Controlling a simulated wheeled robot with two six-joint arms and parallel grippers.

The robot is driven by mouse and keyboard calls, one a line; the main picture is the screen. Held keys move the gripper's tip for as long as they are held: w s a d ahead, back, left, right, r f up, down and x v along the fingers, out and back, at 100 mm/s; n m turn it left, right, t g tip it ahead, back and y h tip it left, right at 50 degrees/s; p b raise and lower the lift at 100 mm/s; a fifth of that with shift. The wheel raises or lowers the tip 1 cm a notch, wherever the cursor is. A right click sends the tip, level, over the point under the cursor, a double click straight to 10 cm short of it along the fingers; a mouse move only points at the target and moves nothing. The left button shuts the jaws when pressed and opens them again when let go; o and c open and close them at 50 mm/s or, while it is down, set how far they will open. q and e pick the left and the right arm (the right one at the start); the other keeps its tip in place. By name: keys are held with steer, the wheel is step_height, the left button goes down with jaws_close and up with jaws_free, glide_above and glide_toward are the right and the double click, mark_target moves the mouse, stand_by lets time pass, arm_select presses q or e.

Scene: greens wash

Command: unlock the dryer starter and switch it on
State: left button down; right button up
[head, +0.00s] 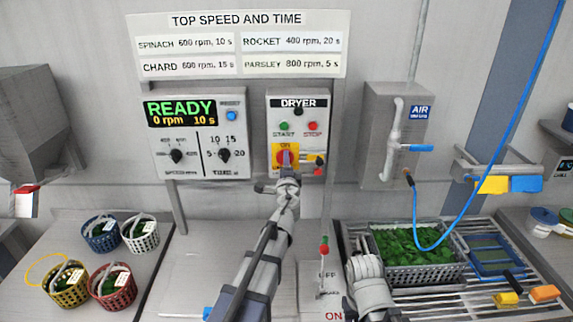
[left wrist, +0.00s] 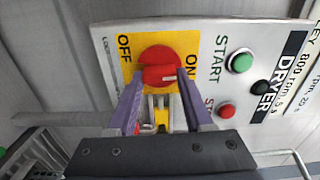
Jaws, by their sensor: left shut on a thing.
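The dryer starter panel (head: 297,105) is on the wall at the centre. Its red rotary knob (left wrist: 160,66) sits on a yellow plate (left wrist: 135,72) marked OFF and ON. The white mark on the knob's bar points to the ON side. My left gripper (left wrist: 158,92) is at the knob, with its fingers at the two ends of the bar, shut on it. Small metal, yellow and red lock parts (left wrist: 161,116) show beside the knob between the fingers; their exact state is unclear. The display (head: 181,112) reads READY, 0 rpm, 10 s.
A green START button (left wrist: 240,62) and a red STOP button (left wrist: 226,111) are close beside the knob. A small lever (head: 323,252) stands below the panel. Baskets of greens (head: 62,289) stand at left; a crate of greens (head: 408,277) sits on the rack at right.

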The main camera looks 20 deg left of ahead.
arm_select(q)
steer(key=shift+m, duration=0.4)
steer(key=shift+c, duration=1.5)
jaws_free()
steer(key=v, duration=0.8)
